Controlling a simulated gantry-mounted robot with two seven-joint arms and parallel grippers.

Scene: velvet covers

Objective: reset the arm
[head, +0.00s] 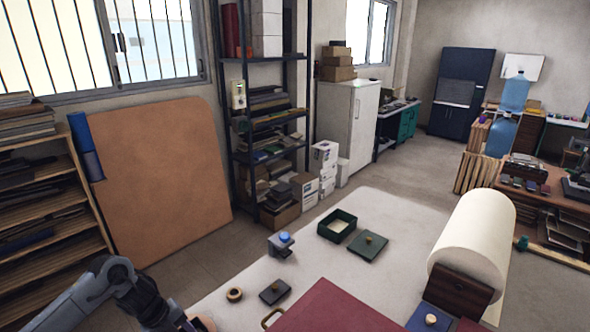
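My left arm (125,290) comes in from the lower left. It bends down toward the near left edge of the pale table (375,215). It runs to the bottom edge of the head view, and its gripper fingers do not show there. My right arm and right gripper are not in view.
On the table are a tape roll (234,295), a dark block with a knob (275,291), a blue-topped holder (281,243), a green open box (337,226), its knobbed lid (368,247), a dark red cover (335,308) and a large cream roll (474,240). Table centre is partly clear.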

